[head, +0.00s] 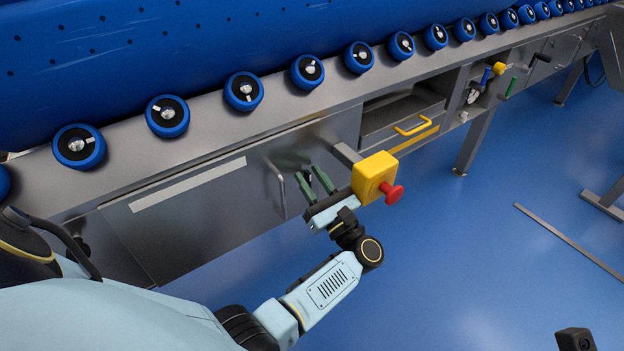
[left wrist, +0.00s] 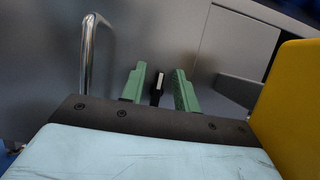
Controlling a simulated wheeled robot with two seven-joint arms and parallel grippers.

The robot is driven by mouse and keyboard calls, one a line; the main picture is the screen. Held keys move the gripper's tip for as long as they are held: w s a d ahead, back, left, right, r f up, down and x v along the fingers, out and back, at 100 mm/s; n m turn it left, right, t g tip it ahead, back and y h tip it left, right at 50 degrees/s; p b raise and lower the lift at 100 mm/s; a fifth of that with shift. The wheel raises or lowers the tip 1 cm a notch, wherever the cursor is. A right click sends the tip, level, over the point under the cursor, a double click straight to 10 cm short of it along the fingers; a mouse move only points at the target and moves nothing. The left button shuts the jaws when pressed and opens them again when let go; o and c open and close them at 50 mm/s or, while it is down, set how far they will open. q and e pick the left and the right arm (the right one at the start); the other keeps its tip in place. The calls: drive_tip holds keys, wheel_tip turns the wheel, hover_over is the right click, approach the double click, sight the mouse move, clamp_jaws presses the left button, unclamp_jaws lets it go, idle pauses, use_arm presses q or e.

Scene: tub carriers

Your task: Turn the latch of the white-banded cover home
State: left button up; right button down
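The white-banded cover (head: 150,222) is a grey steel panel with a white stripe, on the conveyor's side at the left of the head view. It has an upright bar handle (head: 278,188), which also shows in the left wrist view (left wrist: 88,50). A small black latch with a pale mark (left wrist: 157,86) is near the cover's right end. My left gripper (head: 313,180) is open, its green fingers on either side of the latch. In the left wrist view its fingertips (left wrist: 158,73) show gaps beside the latch.
A yellow box with a red button (head: 375,178) is close to the right of my left gripper. Beyond it are a drawer with a yellow handle (head: 417,126) and coloured levers (head: 498,68). Blue rollers (head: 244,91) line the rail above. The blue floor (head: 480,250) is mostly clear.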

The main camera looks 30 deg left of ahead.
use_arm(q)
clamp_jaws()
